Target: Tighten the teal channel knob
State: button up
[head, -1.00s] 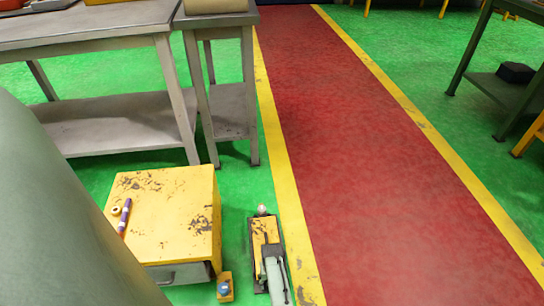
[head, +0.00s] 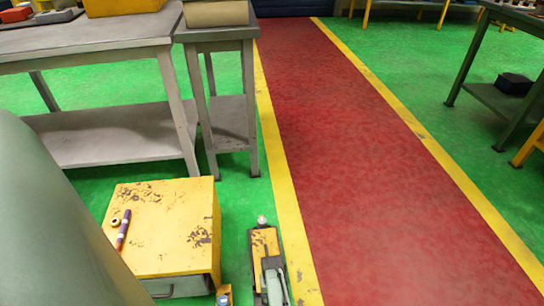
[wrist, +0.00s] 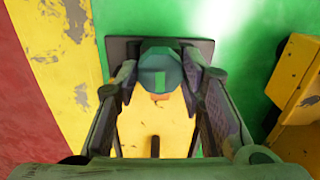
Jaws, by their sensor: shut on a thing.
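The teal knob (wrist: 158,62) is a faceted cap in the upper middle of the wrist view. It sits over the dark-edged end of a yellow fixture (wrist: 150,128) with a slot. My gripper (wrist: 162,76) reaches in with one finger on each side of the knob and is shut on it. The fingers hide the knob's sides. In the head view, a narrow yellow fixture (head: 262,240) stands beside the lane, with a pale round tip at its far end. I cannot make out the teal knob there.
A scuffed yellow cabinet (head: 165,215) stands left of the fixture, with a purple marker (head: 123,229) and a small ring on top. A small yellow block (head: 224,292) is close by. Grey tables (head: 100,40) stand behind. The red lane (head: 390,190) is clear.

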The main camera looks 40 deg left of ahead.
jog(key=shift+n, duration=0.3)
jog(key=o, duration=1.1)
jog(key=shift+o, duration=0.2)
